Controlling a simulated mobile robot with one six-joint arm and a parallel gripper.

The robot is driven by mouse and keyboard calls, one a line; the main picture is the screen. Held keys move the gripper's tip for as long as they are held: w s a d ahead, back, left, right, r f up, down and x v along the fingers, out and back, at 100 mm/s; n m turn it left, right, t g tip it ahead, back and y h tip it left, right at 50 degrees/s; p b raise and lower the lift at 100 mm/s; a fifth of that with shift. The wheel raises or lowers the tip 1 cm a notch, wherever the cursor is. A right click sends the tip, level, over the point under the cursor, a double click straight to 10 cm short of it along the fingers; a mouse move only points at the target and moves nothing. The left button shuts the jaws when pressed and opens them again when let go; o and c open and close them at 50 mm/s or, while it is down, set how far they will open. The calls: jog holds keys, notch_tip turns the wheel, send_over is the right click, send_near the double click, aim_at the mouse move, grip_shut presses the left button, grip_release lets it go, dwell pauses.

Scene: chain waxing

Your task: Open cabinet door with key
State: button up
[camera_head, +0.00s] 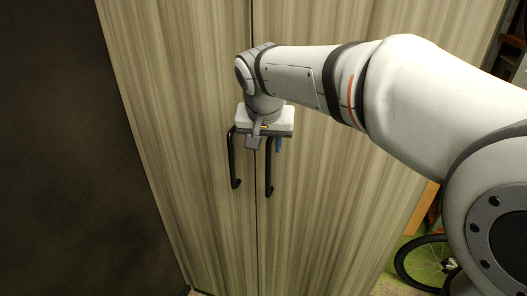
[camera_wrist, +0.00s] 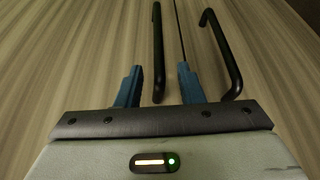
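The cabinet has two tall wood-grain doors, a left door (camera_head: 185,110) and a right door (camera_head: 330,190), meeting at a narrow dark vertical seam that appears closed. Each has a black bar handle near the seam: the left handle (camera_head: 233,160) and right handle (camera_head: 269,181). My gripper (camera_head: 267,147) is in front of the doors by the handles' upper ends. In the wrist view, its blue fingers (camera_wrist: 159,68) are apart, with one handle (camera_wrist: 157,35) showing in the gap; whether it lies between or beyond the fingertips is unclear. The other handle (camera_wrist: 222,52) is right of the fingers. No key or keyhole is visible.
A dark wall or panel (camera_head: 70,150) stands left of the cabinet. At the lower right, a bicycle wheel (camera_head: 425,262) shows behind my arm on a green surface. The lower door fronts are clear.

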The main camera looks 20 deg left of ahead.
aim_at(268, 151)
jog(key=x, duration=0.5)
jog(key=shift+w+f, duration=0.1)
jog(key=shift+f, duration=0.25)
jog(key=shift+c, duration=0.5)
grip_shut()
